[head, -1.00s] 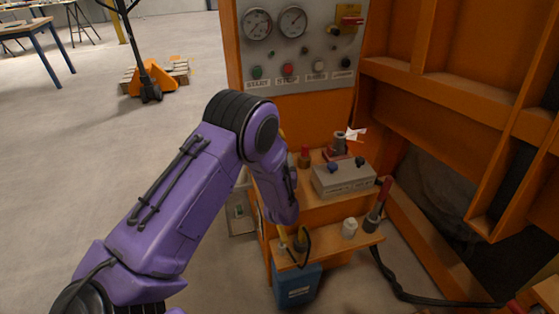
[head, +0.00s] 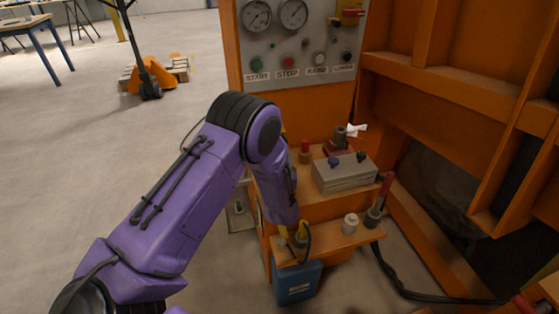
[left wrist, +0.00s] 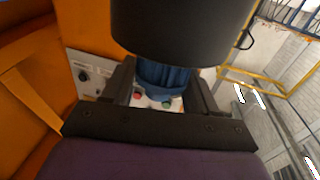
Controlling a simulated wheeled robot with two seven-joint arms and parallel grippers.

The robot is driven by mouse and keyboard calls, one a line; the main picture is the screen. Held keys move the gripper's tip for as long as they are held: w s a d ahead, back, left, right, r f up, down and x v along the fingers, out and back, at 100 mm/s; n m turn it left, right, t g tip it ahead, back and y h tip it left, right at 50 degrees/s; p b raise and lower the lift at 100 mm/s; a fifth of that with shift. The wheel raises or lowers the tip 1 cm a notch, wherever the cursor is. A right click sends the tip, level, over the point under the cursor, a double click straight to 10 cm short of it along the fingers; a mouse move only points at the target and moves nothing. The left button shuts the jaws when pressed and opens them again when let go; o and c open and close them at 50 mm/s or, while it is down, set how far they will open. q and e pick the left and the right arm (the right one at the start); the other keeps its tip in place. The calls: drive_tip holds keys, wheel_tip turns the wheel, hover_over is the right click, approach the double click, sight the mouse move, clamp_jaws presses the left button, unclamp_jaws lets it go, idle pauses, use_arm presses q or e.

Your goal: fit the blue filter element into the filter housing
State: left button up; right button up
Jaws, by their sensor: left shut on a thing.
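My left gripper (left wrist: 162,88) is shut on the blue filter element (left wrist: 165,77), with one dark finger on each side of it. A broad black cylinder (left wrist: 182,30) covers the top of the blue element in the left wrist view. I cannot tell whether it is the filter housing or part of the element, or how far the two overlap. In the head view my purple left arm reaches down at the orange stand, and it hides the gripper and the blue element. My right gripper is not in view.
The orange stand has a control panel (head: 300,48) with gauges and buttons. Its upper shelf bears a grey box (head: 344,173). The lower shelf (head: 325,245) carries a white cap (head: 350,223) and a red-handled tool (head: 379,198). A blue container (head: 297,283) is below.

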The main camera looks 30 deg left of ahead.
use_arm(q)
drive_tip(key=shift+f+b, duration=1.05)
drive_tip(key=shift+f, duration=0.35)
drive_tip(key=o, duration=1.2)
drive_tip(key=v, duration=1)
drive_tip(key=shift+s+d, duration=0.2)
drive_tip(key=shift+s, duration=0.05)
